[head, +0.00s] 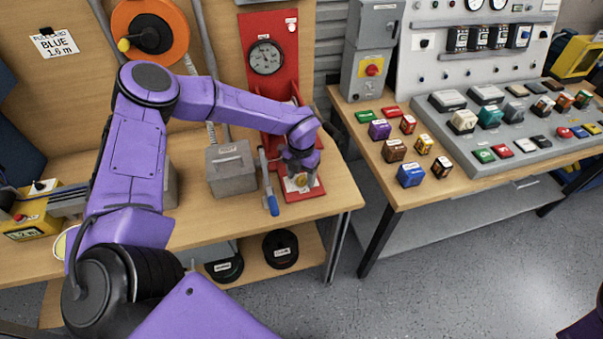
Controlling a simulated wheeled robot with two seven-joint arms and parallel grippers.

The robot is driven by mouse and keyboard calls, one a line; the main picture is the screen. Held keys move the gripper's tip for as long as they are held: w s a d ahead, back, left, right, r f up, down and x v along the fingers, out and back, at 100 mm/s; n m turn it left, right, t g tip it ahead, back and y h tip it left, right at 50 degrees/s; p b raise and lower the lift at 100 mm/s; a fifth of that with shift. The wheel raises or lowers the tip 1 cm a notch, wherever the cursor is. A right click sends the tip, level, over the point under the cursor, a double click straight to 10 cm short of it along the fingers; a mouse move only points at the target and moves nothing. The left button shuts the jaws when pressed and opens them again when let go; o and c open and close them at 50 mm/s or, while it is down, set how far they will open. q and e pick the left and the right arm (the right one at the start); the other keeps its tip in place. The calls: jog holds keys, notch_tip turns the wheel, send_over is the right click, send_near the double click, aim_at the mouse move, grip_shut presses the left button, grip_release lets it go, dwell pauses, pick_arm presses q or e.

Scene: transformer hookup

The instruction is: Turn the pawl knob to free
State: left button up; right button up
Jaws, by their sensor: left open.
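A red stand (258,110) with a round dial gauge (265,57) rises at the back of the wooden bench. Its red foot (316,193) lies near the bench's right end. My left gripper (301,182) points down over this foot, with its fingers apart. A small yellowish round part (300,180) shows at the fingertips; I cannot tell if it is the pawl knob or if the fingers touch it. A lever with a blue handle (272,205) stands just left of the gripper. No knob marking can be read. My right gripper is out of view.
A grey box (231,170) stands left of the lever. An orange reel (150,35) with a yellow knob (123,45) hangs on the back board. Black reels (281,249) lie on the lower shelf. Several coloured blocks (411,173) sit on the right table, across a gap.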

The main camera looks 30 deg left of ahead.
pick_arm(q)
jog(key=c, duration=1.1)
jog(key=shift+o, duration=0.2)
